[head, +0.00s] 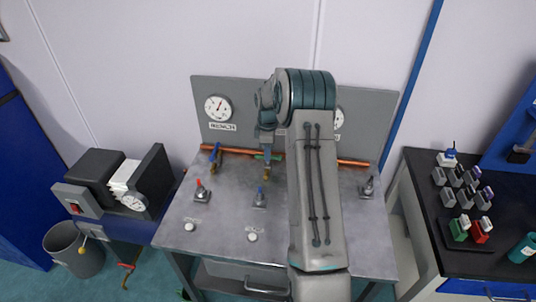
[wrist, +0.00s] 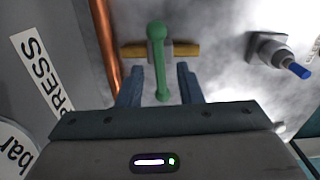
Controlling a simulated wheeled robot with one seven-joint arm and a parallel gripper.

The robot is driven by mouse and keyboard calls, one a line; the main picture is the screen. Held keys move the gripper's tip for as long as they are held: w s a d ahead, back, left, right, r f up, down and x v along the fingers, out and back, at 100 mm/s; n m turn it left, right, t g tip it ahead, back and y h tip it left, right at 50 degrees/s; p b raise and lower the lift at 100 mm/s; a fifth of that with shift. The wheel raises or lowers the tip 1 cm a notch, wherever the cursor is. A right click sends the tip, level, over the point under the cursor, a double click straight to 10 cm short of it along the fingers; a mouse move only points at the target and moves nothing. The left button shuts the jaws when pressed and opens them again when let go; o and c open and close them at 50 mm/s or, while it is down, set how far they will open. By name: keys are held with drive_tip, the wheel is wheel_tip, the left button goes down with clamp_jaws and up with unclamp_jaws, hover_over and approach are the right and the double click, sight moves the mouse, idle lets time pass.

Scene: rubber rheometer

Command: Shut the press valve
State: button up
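The valve with a green lever (wrist: 160,65) sits on a brass body (wrist: 186,49) beside the copper pipe. The lever lies crosswise to the brass body and parallel to the pipe. My gripper (wrist: 160,82) is open, with one finger on each side of the lever's free end and a gap showing on both sides. A PRESS label (wrist: 42,70) is on the panel nearby. In the head view only a bit of the green lever (head: 275,157) shows beside my gripper (head: 267,148); my arm hides the space to its right.
The copper pipe (wrist: 105,45) runs close to the fingers. A blue-lever valve (head: 215,153) stands to the left. Toggle-like fittings with red (head: 201,190) and blue (head: 260,197) tips stand on the metal bench (head: 215,220). The panel (head: 245,95) with gauges rises behind.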

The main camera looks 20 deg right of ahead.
drive_tip(key=shift+f, duration=1.45)
clamp_jaws()
drive_tip(key=shift+f+m+b, duration=0.1)
drive_tip(key=shift+m+b, duration=0.2)
